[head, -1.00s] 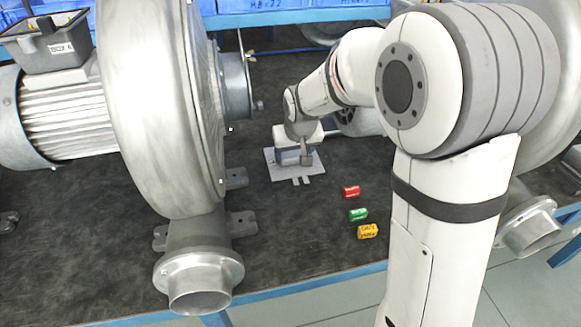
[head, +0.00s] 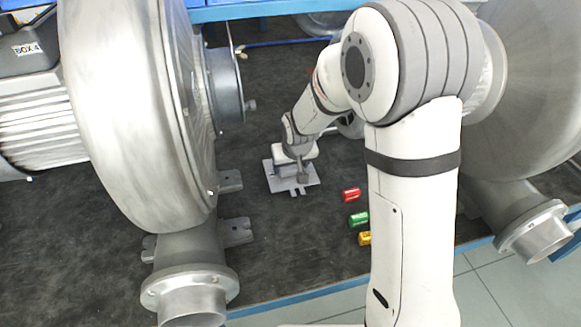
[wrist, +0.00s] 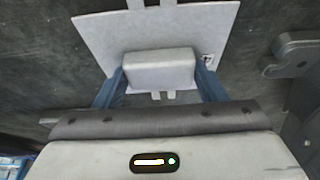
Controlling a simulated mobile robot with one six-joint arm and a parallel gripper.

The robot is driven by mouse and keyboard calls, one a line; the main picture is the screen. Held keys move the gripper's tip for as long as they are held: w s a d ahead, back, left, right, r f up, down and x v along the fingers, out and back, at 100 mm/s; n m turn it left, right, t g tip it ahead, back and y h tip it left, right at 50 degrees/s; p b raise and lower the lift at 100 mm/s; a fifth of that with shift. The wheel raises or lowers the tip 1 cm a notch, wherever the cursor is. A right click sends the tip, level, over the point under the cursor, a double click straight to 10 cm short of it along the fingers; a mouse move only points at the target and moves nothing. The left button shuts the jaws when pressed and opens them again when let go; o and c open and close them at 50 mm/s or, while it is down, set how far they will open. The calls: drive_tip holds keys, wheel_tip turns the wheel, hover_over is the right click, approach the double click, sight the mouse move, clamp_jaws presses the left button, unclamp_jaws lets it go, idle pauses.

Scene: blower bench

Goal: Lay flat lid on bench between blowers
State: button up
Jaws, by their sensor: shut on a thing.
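The flat lid is a light grey plate (head: 308,184) with small tabs on its edge and a raised block in its middle. In the head view it is at the centre, low over or on the dark bench (head: 272,225) between the two blowers. In the wrist view the lid (wrist: 100,38) fills the upper middle. My gripper (wrist: 160,75) is shut on the lid's block, one blue finger on each side. The left blower (head: 130,110) and the right blower (head: 540,90) stand on either side. I cannot tell whether the lid touches the bench.
A red block (head: 351,195), a green block (head: 358,219) and a yellow block (head: 364,238) lie in front and right of the lid. A blower foot (wrist: 295,55) shows at the right in the wrist view. Bare bench lies in front of the lid.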

drive_tip(key=shift+f, duration=0.4)
drive_tip(key=o, duration=1.1)
drive_tip(key=shift+f, duration=0.1)
drive_tip(key=shift+c, duration=0.2)
drive_tip(key=shift+r, duration=0.3)
drive_tip(key=v, duration=1.1)
drive_tip(key=shift+s+r+p, duration=0.25)
drive_tip(key=shift+s+p, duration=0.05)
drive_tip(key=shift+p, duration=0.15)
drive_tip(key=shift+d, duration=0.1)
